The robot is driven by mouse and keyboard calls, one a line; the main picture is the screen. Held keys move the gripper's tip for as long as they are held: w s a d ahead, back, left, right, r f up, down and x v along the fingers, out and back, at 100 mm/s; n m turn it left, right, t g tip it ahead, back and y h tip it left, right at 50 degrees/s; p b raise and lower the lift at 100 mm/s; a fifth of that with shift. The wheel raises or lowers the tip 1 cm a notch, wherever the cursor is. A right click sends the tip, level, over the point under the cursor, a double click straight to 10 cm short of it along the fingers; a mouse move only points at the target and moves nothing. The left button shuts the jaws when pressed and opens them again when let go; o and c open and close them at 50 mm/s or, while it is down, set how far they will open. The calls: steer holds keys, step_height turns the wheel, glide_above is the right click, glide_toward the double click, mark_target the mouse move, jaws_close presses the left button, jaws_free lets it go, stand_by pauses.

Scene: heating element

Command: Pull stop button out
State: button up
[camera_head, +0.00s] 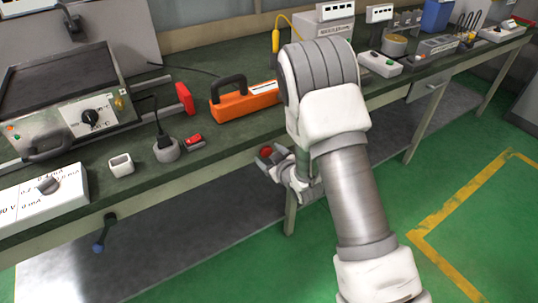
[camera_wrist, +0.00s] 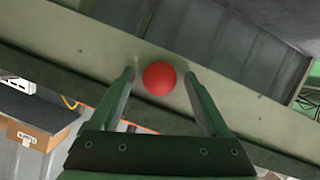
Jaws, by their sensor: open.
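The red round stop button (camera_wrist: 159,78) sits on the pale front rail (camera_wrist: 85,45) of the bench in the wrist view. My gripper (camera_wrist: 158,74) is open, with one finger at each side of the button. A small gap seems to show on both sides, so the fingers do not look closed on it. In the head view, my gripper (camera_head: 272,160) is low at the bench's front edge, with the red button (camera_head: 265,151) partly showing by its fingers. How far the button stands out from the rail cannot be told.
A dark-handled lever (camera_head: 104,235) hangs under the front edge. The floor at the right is clear.

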jaws_close()
stand_by(1.3)
